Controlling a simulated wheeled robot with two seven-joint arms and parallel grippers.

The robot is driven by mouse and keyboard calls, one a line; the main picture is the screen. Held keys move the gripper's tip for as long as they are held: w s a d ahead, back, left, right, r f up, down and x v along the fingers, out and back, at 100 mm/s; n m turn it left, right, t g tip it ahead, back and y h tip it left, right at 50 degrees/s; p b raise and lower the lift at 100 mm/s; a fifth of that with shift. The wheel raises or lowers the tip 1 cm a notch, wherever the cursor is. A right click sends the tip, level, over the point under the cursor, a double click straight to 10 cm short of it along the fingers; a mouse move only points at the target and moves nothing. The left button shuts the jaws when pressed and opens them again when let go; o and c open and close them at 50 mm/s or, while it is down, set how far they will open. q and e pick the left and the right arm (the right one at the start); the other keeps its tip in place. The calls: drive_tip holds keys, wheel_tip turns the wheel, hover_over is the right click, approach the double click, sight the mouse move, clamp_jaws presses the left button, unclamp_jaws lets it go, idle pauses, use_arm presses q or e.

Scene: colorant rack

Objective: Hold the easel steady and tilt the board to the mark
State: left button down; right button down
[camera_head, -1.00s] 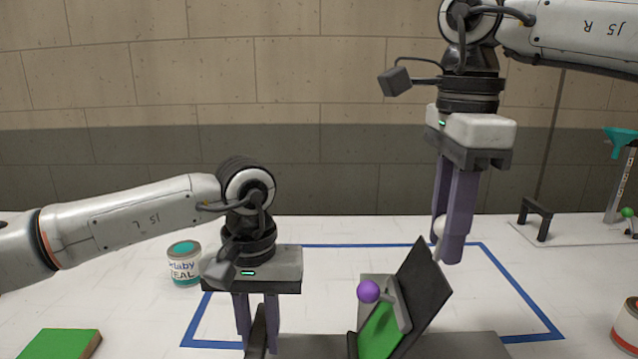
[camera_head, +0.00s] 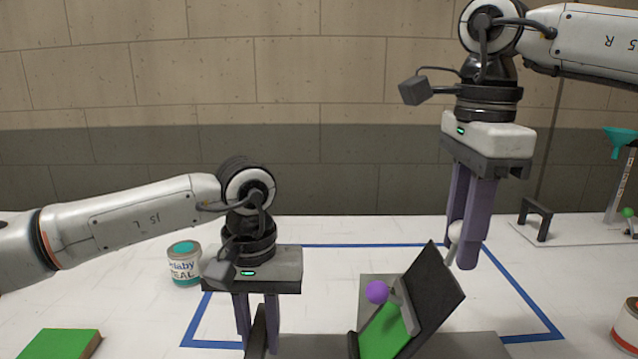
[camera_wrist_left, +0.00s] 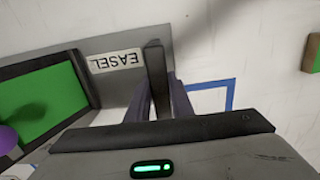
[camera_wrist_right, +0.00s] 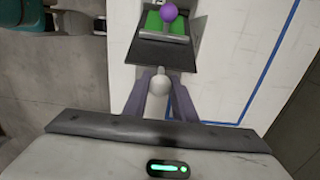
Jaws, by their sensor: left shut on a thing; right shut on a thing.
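The easel's grey base (camera_head: 455,346) stands at the front of the table; its EASEL label (camera_wrist_left: 116,60) shows in the left wrist view. The dark board (camera_head: 436,295) is tilted up, leaning to the right, with a green face (camera_head: 384,333) below and a purple ball (camera_head: 377,292) near it. My left gripper (camera_head: 257,335) is shut on the easel's dark upright handle (camera_wrist_left: 157,80). My right gripper (camera_head: 467,258) is shut on the white knob (camera_wrist_right: 158,85) at the board's upper edge. The knob is partly hidden by the fingers in the head view.
Blue tape (camera_head: 520,290) outlines an area of the white table around the easel. A teal paint can (camera_head: 185,266) and a green block (camera_head: 60,344) are at left. A red-banded can (camera_head: 627,325) is at right, with a rack (camera_head: 585,235) behind. The table behind the easel is clear.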

use_arm(q)
drive_tip(key=shift+a, duration=0.2)
use_arm(e)
drive_tip(key=shift+d+f, duration=0.25)
drive_tip(key=shift+d, duration=0.45)
use_arm(q)
drive_tip(key=shift+d, duration=0.1)
use_arm(e)
drive_tip(key=c, duration=1.4)
unclamp_jaws()
drive_tip(key=shift+a, duration=0.15)
drive_tip(key=shift+r, duration=0.25)
use_arm(q)
drive_tip(key=shift+d, duration=0.15)
use_arm(e)
wheel_tip(320, 180, up, 12)
drive_tip(key=shift+f, duration=0.2)
